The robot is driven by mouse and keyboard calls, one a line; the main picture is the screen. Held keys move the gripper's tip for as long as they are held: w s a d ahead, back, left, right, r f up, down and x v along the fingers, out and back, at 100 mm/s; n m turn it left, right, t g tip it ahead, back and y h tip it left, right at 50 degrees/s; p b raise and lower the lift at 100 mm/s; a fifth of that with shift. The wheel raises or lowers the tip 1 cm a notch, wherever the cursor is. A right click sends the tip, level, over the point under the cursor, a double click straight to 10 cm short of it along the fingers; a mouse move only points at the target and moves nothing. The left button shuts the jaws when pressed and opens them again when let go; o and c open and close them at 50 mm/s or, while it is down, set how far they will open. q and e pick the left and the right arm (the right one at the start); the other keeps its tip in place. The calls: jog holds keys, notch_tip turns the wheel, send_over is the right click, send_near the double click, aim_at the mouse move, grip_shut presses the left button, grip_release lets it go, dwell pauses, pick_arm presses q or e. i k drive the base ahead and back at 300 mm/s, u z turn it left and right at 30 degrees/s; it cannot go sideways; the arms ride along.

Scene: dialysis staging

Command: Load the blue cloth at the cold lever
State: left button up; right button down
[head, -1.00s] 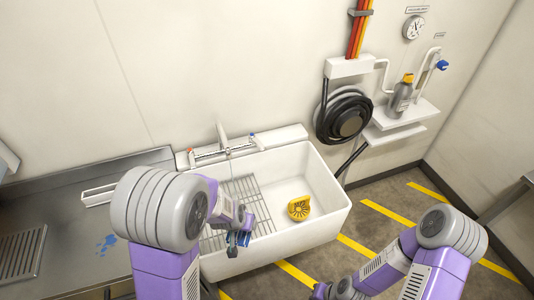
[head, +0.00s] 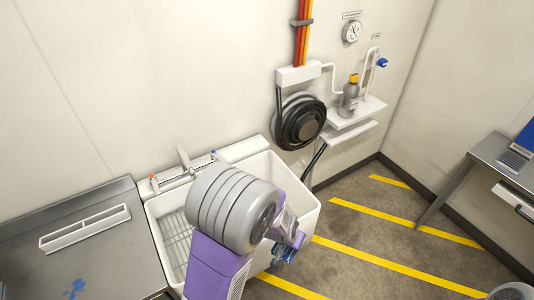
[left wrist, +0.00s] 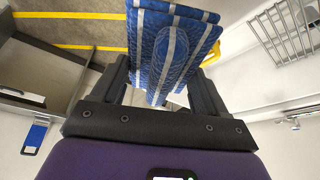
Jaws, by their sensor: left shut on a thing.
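My left gripper (head: 290,240) hangs at the sink's front right side in the head view, shut on the blue cloth (head: 281,256). In the left wrist view the cloth (left wrist: 172,48) is a folded, quilted blue pad with pale stripes, between the two fingers (left wrist: 160,90). The blue-tipped cold lever (head: 213,154) is at the right end of the tap at the back of the sink, well apart from the cloth. A red-tipped lever (head: 153,178) is at the tap's left end. My right gripper is out of view.
The white sink (head: 302,208) holds a wire rack (head: 176,240); my left arm hides much of its inside. A steel counter (head: 105,262) with a white tray (head: 85,228) stands left. A hose reel (head: 300,122) hangs right. Striped floor is open up to a side table (head: 500,160).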

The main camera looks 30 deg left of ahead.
aim_at(215, 156)
jog(key=z, duration=0.05)
jog(key=i, duration=0.55)
jog(key=u, duration=1.7)
